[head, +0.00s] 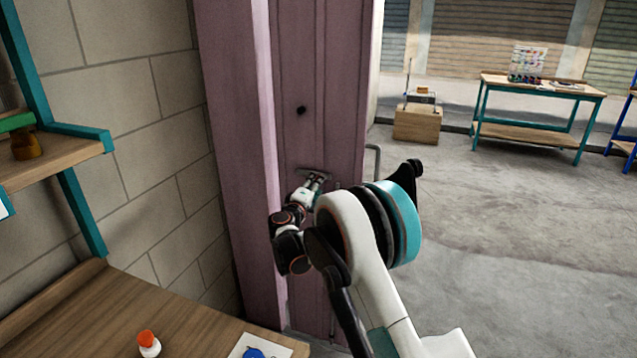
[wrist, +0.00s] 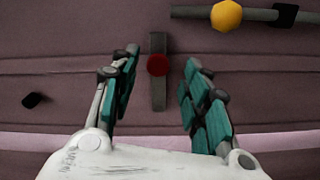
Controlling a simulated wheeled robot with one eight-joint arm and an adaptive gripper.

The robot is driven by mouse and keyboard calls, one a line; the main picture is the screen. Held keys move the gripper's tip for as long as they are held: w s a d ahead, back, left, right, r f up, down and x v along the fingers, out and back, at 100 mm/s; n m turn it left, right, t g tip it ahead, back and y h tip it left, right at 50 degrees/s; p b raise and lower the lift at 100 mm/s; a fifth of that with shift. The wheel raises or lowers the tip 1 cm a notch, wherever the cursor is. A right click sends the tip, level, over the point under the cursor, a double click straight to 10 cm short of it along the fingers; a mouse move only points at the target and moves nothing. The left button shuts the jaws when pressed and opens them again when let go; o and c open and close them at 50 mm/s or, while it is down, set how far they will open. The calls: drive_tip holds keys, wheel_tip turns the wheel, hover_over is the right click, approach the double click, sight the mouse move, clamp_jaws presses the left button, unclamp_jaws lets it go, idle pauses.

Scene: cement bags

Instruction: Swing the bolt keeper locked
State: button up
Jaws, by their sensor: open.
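The keeper (wrist: 157,98) is a short grey bar with a round red knob (wrist: 157,65), mounted on the purple door. In the wrist view it stands upright in the picture, between and beyond my fingertips. A grey bolt rod (wrist: 192,12) with a yellow ball knob (wrist: 227,15) lies at the upper right; the keeper's top end is apart from the rod's left end. My gripper (wrist: 162,60) is open and empty, its two teal-padded fingers on either side of the keeper. In the head view my gripper (head: 317,181) is at the door (head: 318,75), hiding part of the hardware.
A black peg (wrist: 36,100) sticks out of the door, also seen in the head view (head: 301,110). A wooden workbench (head: 190,320) with an orange-capped bottle (head: 148,343) stands lower left beside the block wall. Open floor (head: 500,220) lies to the right.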

drive_tip(key=v, duration=0.8)
drive_tip(key=shift+w, duration=0.1)
